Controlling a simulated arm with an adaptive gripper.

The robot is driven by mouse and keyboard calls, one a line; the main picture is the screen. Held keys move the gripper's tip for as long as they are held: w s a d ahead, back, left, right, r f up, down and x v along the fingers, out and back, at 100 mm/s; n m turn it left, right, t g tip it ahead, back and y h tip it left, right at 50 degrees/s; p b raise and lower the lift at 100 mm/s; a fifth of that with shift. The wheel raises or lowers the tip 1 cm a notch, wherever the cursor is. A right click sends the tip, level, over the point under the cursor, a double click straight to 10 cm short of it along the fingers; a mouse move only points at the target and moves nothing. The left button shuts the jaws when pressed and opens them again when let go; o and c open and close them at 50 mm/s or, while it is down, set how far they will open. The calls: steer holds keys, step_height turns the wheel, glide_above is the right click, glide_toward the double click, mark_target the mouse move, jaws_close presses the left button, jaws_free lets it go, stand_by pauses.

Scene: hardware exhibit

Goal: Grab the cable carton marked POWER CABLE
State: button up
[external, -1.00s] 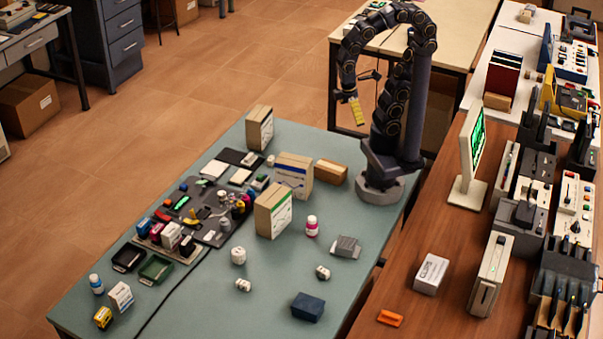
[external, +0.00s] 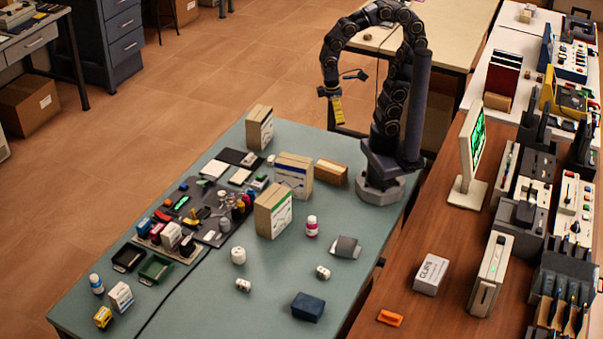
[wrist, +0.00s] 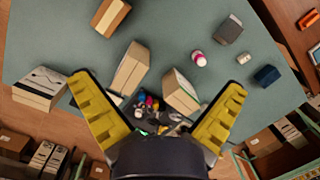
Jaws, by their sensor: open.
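Three cream-and-brown cartons stand on the teal table: one at the far edge (external: 259,128), a blue-striped one in the middle (external: 294,175), and a green-striped one nearer (external: 274,212). Their print is too small to read, so I cannot tell which is marked POWER CABLE. The far carton (wrist: 38,88), middle carton (wrist: 130,70) and nearer carton (wrist: 181,92) show there.
A plain brown box (external: 331,172) lies beside the middle carton, near my base. A dark mat (external: 215,210) with many small items lies left of the cartons. A pink-labelled bottle (external: 312,227) and a grey item (external: 346,246) stand right of them.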

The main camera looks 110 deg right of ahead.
steer(key=w+d+m+y, duration=0.2)
steer(key=w+d+m, duration=0.4)
steer(key=w, duration=0.4)
steer(key=m+t+y, duration=0.1)
steer(key=m+t, duration=0.3)
steer(key=m, duration=0.8)
glide_above(259, 112)
steer(key=w+a, duration=0.4)
steer(key=a, duration=0.7)
step_height(259, 112, down, 9)
steer(key=s+d+f+m, duration=0.1)
steer(key=d+f, duration=0.1)
steer(key=d, duration=0.2)
steer(key=s+d+f+m, duration=0.2)
steer(key=d, duration=0.2)
steer(key=s+d+f+m, duration=0.2)
steer(key=d+f, duration=0.1)
steer(key=d, duration=0.1)
steer(key=shift+s+t, duration=0.15)
steer(key=shift+t, duration=0.15)
steer(key=shift+f+m, duration=0.3)
steer(key=shift+f, duration=0.05)
steer(key=shift+x, duration=3.4)
steer(key=shift+d+f, duration=0.15)
steer(key=shift+f, duration=0.15)
steer(key=c, duration=1.1)
